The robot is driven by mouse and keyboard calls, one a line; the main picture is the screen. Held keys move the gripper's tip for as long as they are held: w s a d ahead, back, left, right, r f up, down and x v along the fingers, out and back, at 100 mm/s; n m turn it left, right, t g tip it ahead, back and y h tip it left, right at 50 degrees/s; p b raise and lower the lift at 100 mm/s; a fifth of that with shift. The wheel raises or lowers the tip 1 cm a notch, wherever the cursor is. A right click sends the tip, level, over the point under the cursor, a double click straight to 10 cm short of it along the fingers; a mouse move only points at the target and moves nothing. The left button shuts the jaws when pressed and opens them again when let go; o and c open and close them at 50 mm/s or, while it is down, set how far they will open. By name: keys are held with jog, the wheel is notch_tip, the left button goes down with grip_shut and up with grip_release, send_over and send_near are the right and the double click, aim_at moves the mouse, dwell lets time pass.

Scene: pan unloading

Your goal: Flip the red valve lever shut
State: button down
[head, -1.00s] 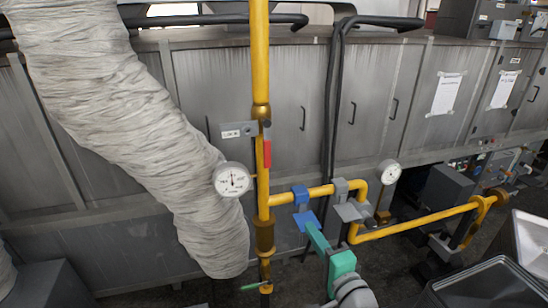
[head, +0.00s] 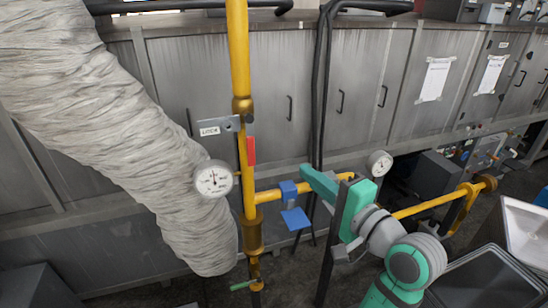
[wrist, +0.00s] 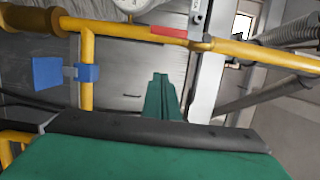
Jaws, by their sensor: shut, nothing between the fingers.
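The red valve lever (head: 251,150) hangs down along the right side of the upright yellow pipe (head: 249,190), just below a brass fitting. In the wrist view the red lever (wrist: 169,31) lies lengthwise along the pipe, beyond my fingertips. My gripper (head: 304,169) is shut and empty, to the right of and slightly below the lever, clear of it. Its green fingers (wrist: 158,77) are together in the wrist view and point toward the pipe. Nothing covers the lever in the head view.
A blue valve with a blue handle (head: 296,219) sits on the yellow side branch close below my gripper. A round gauge (head: 213,179) stands left of the pipe, another gauge (head: 380,163) to the right. A thick wrapped duct (head: 130,140) fills the left. Grey cabinets (head: 350,80) stand behind.

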aim_at(250, 142)
jog(key=w+a, duration=0.7)
jog(key=a, duration=0.2)
jog(key=shift+w+a, duration=0.25)
jog(key=shift+a, duration=0.15)
